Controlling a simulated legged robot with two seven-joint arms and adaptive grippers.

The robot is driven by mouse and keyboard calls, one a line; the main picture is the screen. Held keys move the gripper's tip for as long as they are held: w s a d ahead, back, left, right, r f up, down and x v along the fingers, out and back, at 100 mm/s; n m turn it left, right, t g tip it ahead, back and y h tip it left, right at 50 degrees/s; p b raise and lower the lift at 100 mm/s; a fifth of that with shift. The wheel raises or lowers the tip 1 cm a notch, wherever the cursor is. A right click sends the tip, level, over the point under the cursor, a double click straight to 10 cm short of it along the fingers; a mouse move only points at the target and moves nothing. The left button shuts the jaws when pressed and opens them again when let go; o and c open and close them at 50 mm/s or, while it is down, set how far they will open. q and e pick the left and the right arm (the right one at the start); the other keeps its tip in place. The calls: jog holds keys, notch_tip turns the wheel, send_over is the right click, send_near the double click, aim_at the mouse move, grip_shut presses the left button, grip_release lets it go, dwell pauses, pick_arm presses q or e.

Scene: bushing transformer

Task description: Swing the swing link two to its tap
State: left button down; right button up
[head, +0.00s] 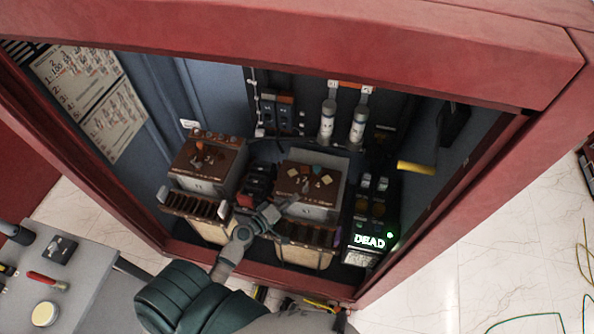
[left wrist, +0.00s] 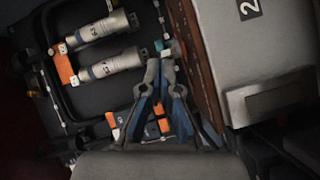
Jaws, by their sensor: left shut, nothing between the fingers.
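Two grey transformers with brown tap boards stand in the open red cabinet. In the head view, the left board (head: 208,157) carries orange pieces, and the right board (head: 318,180) has coloured tabs and small numbers. I cannot tell which piece is swing link two. My left gripper (head: 277,212) is shut and empty, in front of the right transformer's near-left side. In the left wrist view the gripper's fingertips (left wrist: 160,66) are together beside the brown board edge (left wrist: 200,55) of a grey transformer (left wrist: 245,60) marked 2. Small teal and white pieces (left wrist: 164,46) show just beyond the tips; contact is unclear.
Two white cylindrical fuses (head: 327,120) hang on the cabinet's back wall. A lit DEAD display (head: 370,241) stands to the right of the transformers, below a yellow handle (head: 416,168). The red cabinet frame (head: 470,215) bounds the opening. A grey bench (head: 85,285) holds tools at lower left.

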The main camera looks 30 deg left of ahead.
aim_at(315, 170)
pick_arm(q)
jog(key=w+a+n+y, duration=0.1)
jog(key=a, duration=0.1)
jog(key=w+a+n+t+y, duration=0.1)
jog(key=a+n, duration=0.1)
jog(key=w+a+n+t+y, duration=0.1)
jog(key=a, duration=0.1)
jog(key=shift+a+r+n+y, duration=0.25)
jog(key=shift+a+n+y, duration=0.05)
jog(key=shift+n, duration=0.1)
jog(key=w, duration=0.3)
jog(key=w+p, duration=0.1)
jog(key=w, duration=0.3)
jog(key=w+d, duration=0.1)
jog(key=w, duration=0.2)
jog(key=shift+w+f+p, duration=0.1)
jog(key=shift+w+p, duration=0.1)
jog(key=shift+p, duration=0.1)
jog(key=d, duration=0.2)
jog(key=shift+d+f, duration=0.25)
jog(key=shift+d, duration=0.85)
pick_arm(e)
jog(key=shift+d+r, duration=0.15)
jog(key=shift+r, duration=0.9)
pick_arm(q)
jog(key=shift+f, duration=0.1)
pick_arm(e)
jog(key=shift+f, duration=0.1)
